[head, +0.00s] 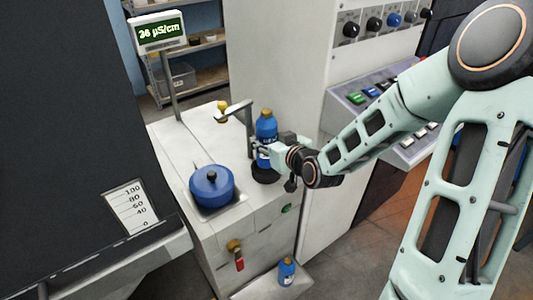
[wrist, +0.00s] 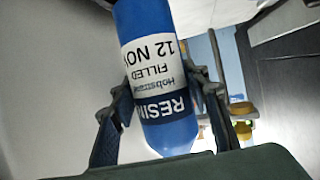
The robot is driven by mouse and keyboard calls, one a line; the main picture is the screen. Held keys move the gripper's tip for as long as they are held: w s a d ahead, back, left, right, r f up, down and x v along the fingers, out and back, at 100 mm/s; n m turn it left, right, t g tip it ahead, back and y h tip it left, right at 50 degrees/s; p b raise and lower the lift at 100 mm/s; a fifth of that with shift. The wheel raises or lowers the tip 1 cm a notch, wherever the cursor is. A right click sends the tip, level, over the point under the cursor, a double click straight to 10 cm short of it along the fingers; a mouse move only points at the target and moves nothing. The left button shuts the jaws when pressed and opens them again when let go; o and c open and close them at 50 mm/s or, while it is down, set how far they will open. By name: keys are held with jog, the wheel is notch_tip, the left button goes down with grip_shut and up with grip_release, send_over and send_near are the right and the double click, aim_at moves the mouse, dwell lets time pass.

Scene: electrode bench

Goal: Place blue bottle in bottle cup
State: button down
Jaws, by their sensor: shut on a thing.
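The blue bottle (head: 266,128) with a white label stands about upright over the right side of the white bench top. It also fills the middle of the wrist view (wrist: 158,85), where its label reads "RESIN" and "FILLED". My gripper (head: 262,148) reaches in from the right and is shut on the bottle, with one finger on each side of it. A dark round cup (head: 264,175), which looks like the bottle cup, is directly under the bottle. I cannot tell whether the bottle's base is inside the cup or just above it.
A second blue bottle (head: 287,271) stands low in front of the bench. A control panel (head: 375,100) is at the right.

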jog(key=shift+w+f+b, duration=0.1)
jog(key=shift+f+b, duration=0.25)
jog(key=shift+f, duration=1.6)
jog(key=shift+f+b, duration=0.25)
jog(key=shift+b, duration=0.05)
jog(key=c, duration=1.1)
grip_release()
jog(key=shift+r, duration=0.15)
jog(key=shift+r+p, duration=0.15)
jog(key=shift+p, duration=0.25)
jog(key=p+v, duration=1.2)
jog(key=p, duration=0.1)
jog(key=shift+p, duration=0.35)
